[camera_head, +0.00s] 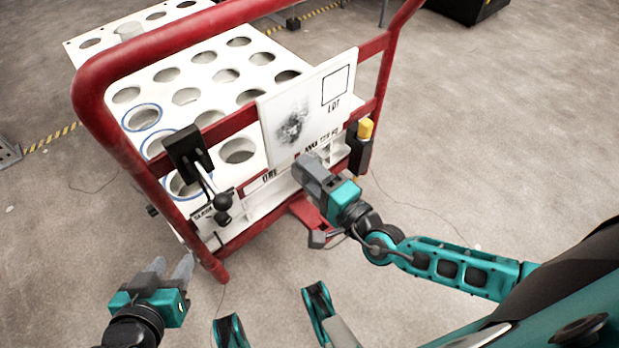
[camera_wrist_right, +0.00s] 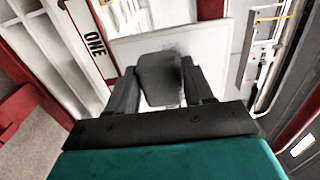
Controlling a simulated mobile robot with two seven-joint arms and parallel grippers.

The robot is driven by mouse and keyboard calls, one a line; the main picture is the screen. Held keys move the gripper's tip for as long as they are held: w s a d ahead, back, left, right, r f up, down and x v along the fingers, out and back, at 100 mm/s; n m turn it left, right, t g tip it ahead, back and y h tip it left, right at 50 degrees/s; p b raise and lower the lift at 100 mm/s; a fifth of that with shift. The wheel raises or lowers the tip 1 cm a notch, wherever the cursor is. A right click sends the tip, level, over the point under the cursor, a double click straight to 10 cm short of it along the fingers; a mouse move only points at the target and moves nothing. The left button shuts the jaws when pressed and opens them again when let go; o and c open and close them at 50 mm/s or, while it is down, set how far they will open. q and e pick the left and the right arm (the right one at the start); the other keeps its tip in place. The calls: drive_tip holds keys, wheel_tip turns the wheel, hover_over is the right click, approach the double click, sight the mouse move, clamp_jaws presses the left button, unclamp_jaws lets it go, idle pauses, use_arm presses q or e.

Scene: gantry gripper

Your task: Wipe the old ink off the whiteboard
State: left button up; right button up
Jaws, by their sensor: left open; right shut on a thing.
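The whiteboard (camera_head: 335,112) is a white panel fixed to the red cart frame, with a dark grey ink smudge (camera_head: 292,122) left of its centre and a printed square with "LOT". My right gripper (camera_head: 311,168) is shut on a dark grey block, likely an eraser (camera_wrist_right: 160,80), just below the board's lower edge. In the right wrist view the block is between the fingers, in front of the whiteboard (camera_wrist_right: 212,45); whether it touches is unclear. My left gripper (camera_head: 171,268) is open and empty, low at the left, away from the board.
The red cart frame (camera_head: 95,125) surrounds a white rack (camera_head: 215,100) with several round holes. A black clamp lever (camera_head: 190,150) is on the frame left of the board. A yellow-topped item (camera_head: 365,129) sits in a black holder to its right. The floor right of the cart is clear.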

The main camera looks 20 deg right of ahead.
sight(274, 142)
use_arm(q)
drive_tip(key=shift+w+f+b, duration=0.1)
drive_tip(key=shift+w+b, duration=0.05)
drive_tip(key=shift+b, duration=0.3)
use_arm(e)
drive_tip(key=x, duration=0.6)
use_arm(q)
drive_tip(key=shift+f, duration=0.2)
use_arm(e)
drive_tip(key=shift+x, duration=0.85)
idle(0.3)
